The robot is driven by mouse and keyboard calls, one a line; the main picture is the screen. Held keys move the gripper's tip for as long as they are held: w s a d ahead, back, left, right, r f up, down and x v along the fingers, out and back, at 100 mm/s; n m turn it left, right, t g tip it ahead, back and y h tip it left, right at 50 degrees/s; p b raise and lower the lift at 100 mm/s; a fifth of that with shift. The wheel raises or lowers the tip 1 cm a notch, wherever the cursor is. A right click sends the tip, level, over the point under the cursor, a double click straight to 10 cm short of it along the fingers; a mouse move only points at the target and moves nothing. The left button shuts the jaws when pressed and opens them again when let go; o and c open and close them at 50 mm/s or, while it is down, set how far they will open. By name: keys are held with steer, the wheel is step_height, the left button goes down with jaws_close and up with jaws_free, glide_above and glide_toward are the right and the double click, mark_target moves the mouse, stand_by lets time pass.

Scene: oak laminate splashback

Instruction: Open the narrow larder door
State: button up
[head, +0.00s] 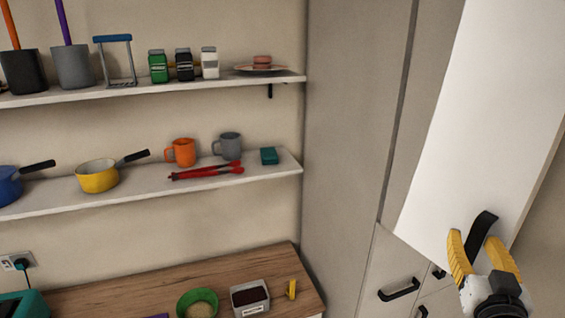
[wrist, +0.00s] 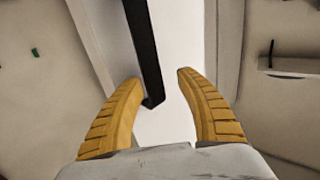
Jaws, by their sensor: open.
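The narrow larder door (head: 485,110) is a tall pale panel at the right of the head view. It stands out at an angle from the tall cabinet front, so it looks open. Its black bar handle (head: 486,221) is near the panel's lower right. My gripper (head: 476,240) is at the handle with its yellow fingers apart. In the wrist view the handle (wrist: 146,45) runs down between the fingers, closer to the left one, in front of a white surface (wrist: 180,40). I cannot tell whether a finger touches it. The hinge is out of view.
Tall beige cabinet panels (head: 350,120) stand left of the door, with lower drawers or doors with black handles (head: 399,290) below. Wall shelves (head: 130,188) hold pans, mugs and jars. A wooden worktop (head: 120,292) with small containers lies at lower left.

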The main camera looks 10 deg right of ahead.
mark_target(489, 198)
steer(key=shift+w, duration=0.4)
steer(key=shift+s+r, duration=0.2)
steer(key=shift+r, duration=4.8)
